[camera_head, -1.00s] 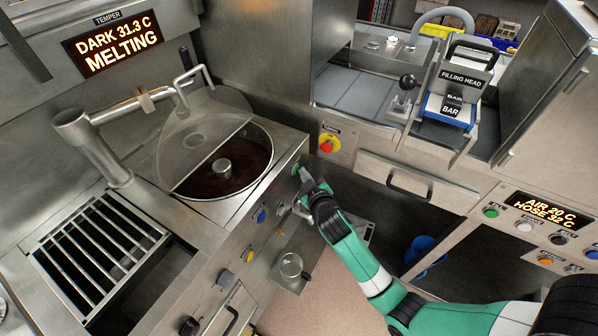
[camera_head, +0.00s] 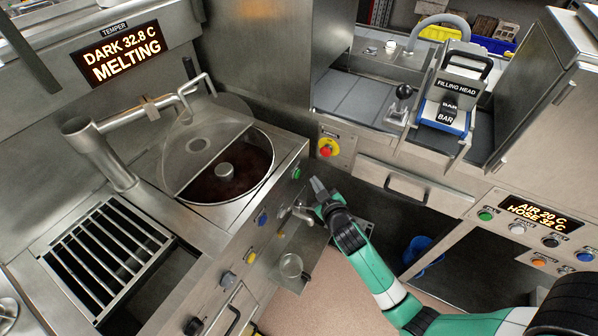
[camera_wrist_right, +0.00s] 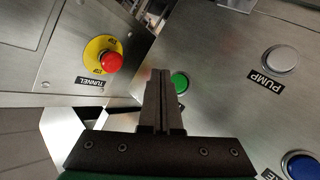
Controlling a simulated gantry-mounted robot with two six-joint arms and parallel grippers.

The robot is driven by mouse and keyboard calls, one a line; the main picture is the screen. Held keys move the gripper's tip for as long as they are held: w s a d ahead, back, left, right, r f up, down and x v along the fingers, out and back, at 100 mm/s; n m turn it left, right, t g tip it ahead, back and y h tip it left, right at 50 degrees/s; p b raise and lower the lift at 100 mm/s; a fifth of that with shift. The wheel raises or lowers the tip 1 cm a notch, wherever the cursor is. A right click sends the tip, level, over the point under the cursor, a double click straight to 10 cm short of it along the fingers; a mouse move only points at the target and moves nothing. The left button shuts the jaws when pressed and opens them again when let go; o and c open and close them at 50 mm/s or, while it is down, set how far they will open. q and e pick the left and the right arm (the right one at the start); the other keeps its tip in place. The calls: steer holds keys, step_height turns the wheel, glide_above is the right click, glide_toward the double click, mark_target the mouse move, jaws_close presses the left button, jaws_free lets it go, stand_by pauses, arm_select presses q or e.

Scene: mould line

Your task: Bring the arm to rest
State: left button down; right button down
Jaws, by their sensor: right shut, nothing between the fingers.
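My right gripper (camera_head: 318,187) is at the front panel of the tempering machine, just right of the green button (camera_head: 296,173). Its fingers are together and empty. In the right wrist view the closed fingers (camera_wrist_right: 160,75) point at the panel, and the green button (camera_wrist_right: 180,82) shows just to their right, partly hidden by them. Its green and white arm reaches in from the lower right. The tempering machine's display (camera_head: 115,52) reads DARK 32.8 C MELTING. My left gripper is not in view.
A red tunnel stop button on a yellow plate (camera_head: 328,148) is close above the gripper. A tap (camera_head: 297,212) and a small clear cup (camera_head: 291,267) are below it. The chocolate bowl (camera_head: 226,180) is to the left. Open floor lies below the arm.

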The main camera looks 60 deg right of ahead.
steer(key=s+p, duration=0.1)
steer(key=s, duration=0.1)
steer(key=shift+s, duration=0.35)
steer(key=shift+w, duration=0.1)
